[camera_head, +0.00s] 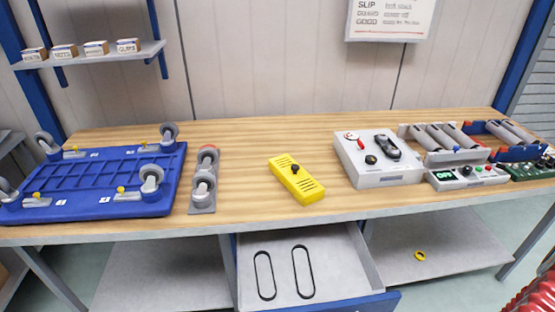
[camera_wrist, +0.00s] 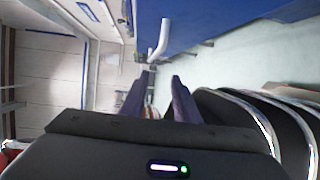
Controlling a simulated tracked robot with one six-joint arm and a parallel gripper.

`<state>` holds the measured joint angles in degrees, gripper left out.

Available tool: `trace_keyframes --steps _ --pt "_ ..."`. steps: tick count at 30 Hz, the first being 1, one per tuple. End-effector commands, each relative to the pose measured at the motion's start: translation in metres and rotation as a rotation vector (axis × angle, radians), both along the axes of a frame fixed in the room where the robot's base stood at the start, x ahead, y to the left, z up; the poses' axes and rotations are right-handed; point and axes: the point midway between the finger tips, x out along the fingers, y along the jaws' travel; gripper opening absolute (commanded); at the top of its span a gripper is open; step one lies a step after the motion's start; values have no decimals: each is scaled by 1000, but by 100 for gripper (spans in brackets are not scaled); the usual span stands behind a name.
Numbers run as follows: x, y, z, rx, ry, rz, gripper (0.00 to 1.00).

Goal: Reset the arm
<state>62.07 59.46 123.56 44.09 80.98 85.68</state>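My gripper (camera_wrist: 160,84) shows in the wrist view with its two dark fingers apart. Nothing is held between them; the gap shows only distant background. A blue panel with a pale bent handle (camera_wrist: 160,40) is beyond the fingertips, near the top, and appears apart from them. My gripper and arm cannot be made out in the head view.
The wooden workbench (camera_head: 250,135) holds a blue wheeled dolly (camera_head: 100,180), a caster plate (camera_head: 203,180), a yellow box (camera_head: 297,180), a grey control box (camera_head: 378,160) and a roller unit (camera_head: 450,140). An open drawer (camera_head: 345,275) juts out below. A yellow ring (camera_head: 420,255) lies on the lower shelf.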

Motion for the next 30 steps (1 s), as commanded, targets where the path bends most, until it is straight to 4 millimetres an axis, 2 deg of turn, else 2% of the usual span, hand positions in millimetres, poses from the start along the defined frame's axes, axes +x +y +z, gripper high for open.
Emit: trace_keyframes --steps 6,15,30 --pt "-23 8 -9 -114 -219 118 28" --pt "-42 0 3 -326 -577 389 28" --pt "-39 -20 46 -565 -1090 933 28"
